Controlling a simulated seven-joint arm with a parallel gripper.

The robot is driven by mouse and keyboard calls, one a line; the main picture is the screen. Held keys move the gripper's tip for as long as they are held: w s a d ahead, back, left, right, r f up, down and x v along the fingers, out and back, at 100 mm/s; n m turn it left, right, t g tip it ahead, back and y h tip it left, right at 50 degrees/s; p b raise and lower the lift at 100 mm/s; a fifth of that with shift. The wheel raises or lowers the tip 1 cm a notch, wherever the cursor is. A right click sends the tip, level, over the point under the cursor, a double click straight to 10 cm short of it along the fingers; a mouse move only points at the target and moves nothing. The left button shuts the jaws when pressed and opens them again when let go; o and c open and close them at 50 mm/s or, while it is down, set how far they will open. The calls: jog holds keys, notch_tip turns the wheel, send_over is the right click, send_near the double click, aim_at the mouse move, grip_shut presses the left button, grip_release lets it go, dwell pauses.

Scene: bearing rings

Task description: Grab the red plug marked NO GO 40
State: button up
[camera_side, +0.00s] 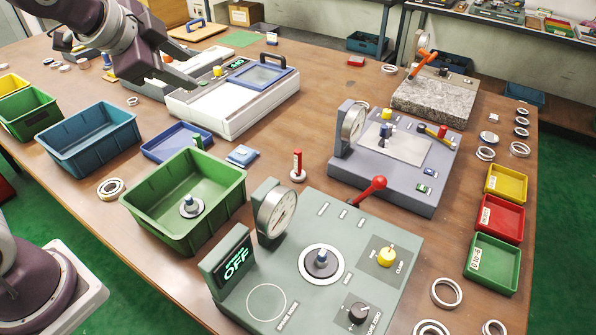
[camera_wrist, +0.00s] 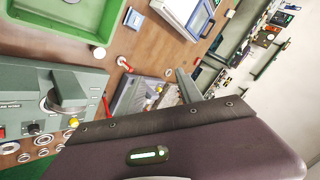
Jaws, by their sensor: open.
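A small red plug (camera_side: 297,162) with a white band and pale base stands upright on the brown table, between the green bin and the grey-blue gauge fixture. Its marking is too small to read. My gripper (camera_side: 186,67) is at the upper left of the side view, above the white case's far left end. It is open and empty, well apart from the plug. In the wrist view my own wrist housing covers much of the lower picture.
The green bin (camera_side: 147,200) stands left of the plug. The green gauge fixture (camera_side: 385,225) with a red-knobbed lever is in front, and the grey-blue fixture (camera_side: 405,196) is to its right. The white case (camera_side: 255,118) lies behind. Table around the plug is bare.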

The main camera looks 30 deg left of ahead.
jog(key=w+a+f+m+t, duration=0.1)
jog(key=w+f+m, duration=0.2)
jog(key=w+m, duration=0.3)
jog(key=w+f+m+t, duration=0.15)
jog(key=w+m, duration=0.25)
jog(key=w, duration=0.4)
jog(key=m+t+h, duration=0.1)
jog(key=m+h, duration=0.4)
jog(key=m, duration=1.2)
send_over(298, 151)
jog(key=w+a, duration=0.2)
jog(key=a, duration=0.2)
notch_tip(298, 151, down, 13)
jog(key=d+f+m+h, duration=0.1)
jog(key=f+m, duration=0.1)
jog(key=s+d+f+m, duration=0.1)
jog(key=f+m, duration=0.1)
jog(key=s+d+f+m+g+h, duration=0.1)
jog(key=d+f+m, duration=0.1)
jog(key=shift+h, duration=0.3)
notch_tip(298, 151, down, 7)
jog(key=shift+r, duration=0.1)
jog(key=x, duration=0.2)
jog(key=shift+w+d+r, duration=0.1)
jog(key=shift+w+d, duration=0.05)
jog(key=shift+w, duration=0.3)
grip_shut()
